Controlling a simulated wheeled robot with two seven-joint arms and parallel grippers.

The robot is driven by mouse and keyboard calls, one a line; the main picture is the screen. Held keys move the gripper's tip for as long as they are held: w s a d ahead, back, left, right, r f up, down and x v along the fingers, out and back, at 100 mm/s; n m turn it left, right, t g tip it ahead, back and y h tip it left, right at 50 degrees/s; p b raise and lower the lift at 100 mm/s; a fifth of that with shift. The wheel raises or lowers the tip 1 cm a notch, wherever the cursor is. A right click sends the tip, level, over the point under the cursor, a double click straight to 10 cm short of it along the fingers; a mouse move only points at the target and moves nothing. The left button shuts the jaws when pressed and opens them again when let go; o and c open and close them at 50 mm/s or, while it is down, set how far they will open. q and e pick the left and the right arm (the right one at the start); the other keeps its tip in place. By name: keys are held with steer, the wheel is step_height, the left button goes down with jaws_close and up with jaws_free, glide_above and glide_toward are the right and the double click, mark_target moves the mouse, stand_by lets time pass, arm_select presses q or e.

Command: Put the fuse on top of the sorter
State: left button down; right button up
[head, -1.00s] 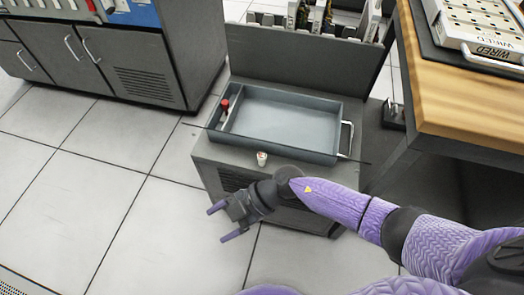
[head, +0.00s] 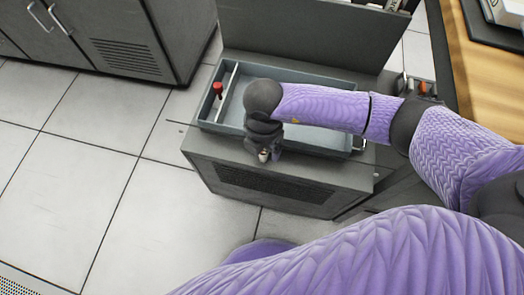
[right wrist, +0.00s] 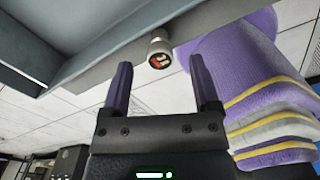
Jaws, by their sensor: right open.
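A small white cylinder with a red and dark mark on its end, which looks like the fuse (right wrist: 159,54), stands on the front ledge of a dark grey cabinet (head: 300,170). In the head view the fuse (head: 263,156) is mostly hidden by my right gripper (head: 269,157). My right gripper is open and points down at the ledge. In the right wrist view its two purple fingers (right wrist: 160,70) are apart, with the fuse just beyond and between their tips, not gripped. I cannot tell for sure which unit is the sorter. My left gripper is not in view.
A blue-grey tray (head: 300,76) sits on the cabinet behind the ledge. A red-topped item (head: 218,90) stands in its narrow left compartment. A wooden table (head: 457,60) is at the right, another dark cabinet (head: 125,35) at the left. The tiled floor (head: 110,180) is clear.

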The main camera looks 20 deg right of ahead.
mark_target(263, 154)
step_height(263, 154, down, 4)
steer(key=b, duration=0.3)
steer(key=shift+f, duration=0.45)
steer(key=shift+r, duration=0.3)
steer(key=c, duration=1)
jaws_close()
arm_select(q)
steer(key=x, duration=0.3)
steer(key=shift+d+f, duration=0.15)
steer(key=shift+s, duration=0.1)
arm_select(e)
steer(key=shift+r, duration=0.1)
